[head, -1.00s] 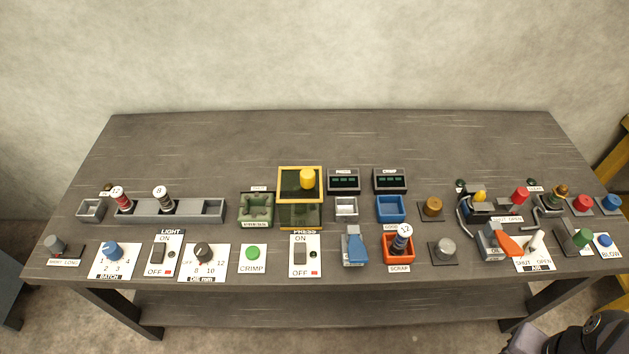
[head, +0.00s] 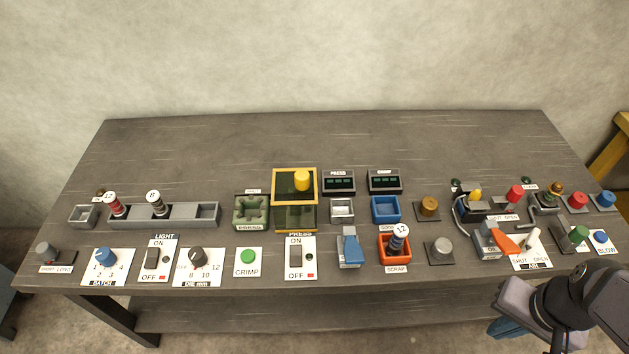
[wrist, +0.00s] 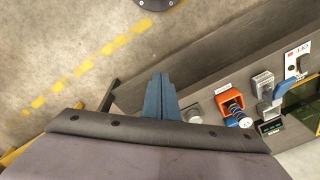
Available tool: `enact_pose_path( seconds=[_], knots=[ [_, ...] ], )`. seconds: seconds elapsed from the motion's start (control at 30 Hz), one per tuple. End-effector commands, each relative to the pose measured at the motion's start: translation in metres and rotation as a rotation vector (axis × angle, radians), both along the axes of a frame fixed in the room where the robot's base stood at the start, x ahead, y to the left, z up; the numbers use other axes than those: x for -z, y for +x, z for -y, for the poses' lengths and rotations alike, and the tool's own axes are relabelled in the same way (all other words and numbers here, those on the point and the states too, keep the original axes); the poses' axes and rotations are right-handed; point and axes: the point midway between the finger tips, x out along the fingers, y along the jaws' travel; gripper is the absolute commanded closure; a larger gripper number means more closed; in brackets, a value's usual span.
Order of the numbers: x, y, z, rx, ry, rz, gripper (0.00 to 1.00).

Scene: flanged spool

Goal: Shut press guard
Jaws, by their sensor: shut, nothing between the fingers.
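The press guard (head: 295,215) is a yellow-framed box with dark see-through panels and a yellow knob (head: 302,181), at the middle back of the bench in the head view. I cannot tell for certain whether it is open or shut. Part of a dark green panel with a yellow edge, likely the guard, shows at the right edge of the wrist view (wrist: 298,112). My gripper (head: 500,328) is at the lower right of the head view, off the bench's front edge and far from the guard. Its blue fingers are together and empty in the wrist view (wrist: 160,84).
In front of the guard stand the PRESS switch (head: 300,257), a blue-topped grey device (head: 349,248) and an orange scrap bin (head: 395,247) holding a spool. The bench behind is clear.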

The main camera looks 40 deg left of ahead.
Motion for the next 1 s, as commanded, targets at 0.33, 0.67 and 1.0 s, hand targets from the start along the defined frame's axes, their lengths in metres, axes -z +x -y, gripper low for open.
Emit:
enact_pose_path(
  seconds=[0.33, 0.67, 1.0],
  knots=[
    [-0.051, 0.073, -0.235, -0.332, 0.291, 0.165, 1.0],
    [-0.095, 0.044, -0.371, -0.512, 0.486, 0.209, 1.0],
    [-0.095, 0.042, -0.383, -0.524, 0.5, 0.21, 1.0]
  ],
)
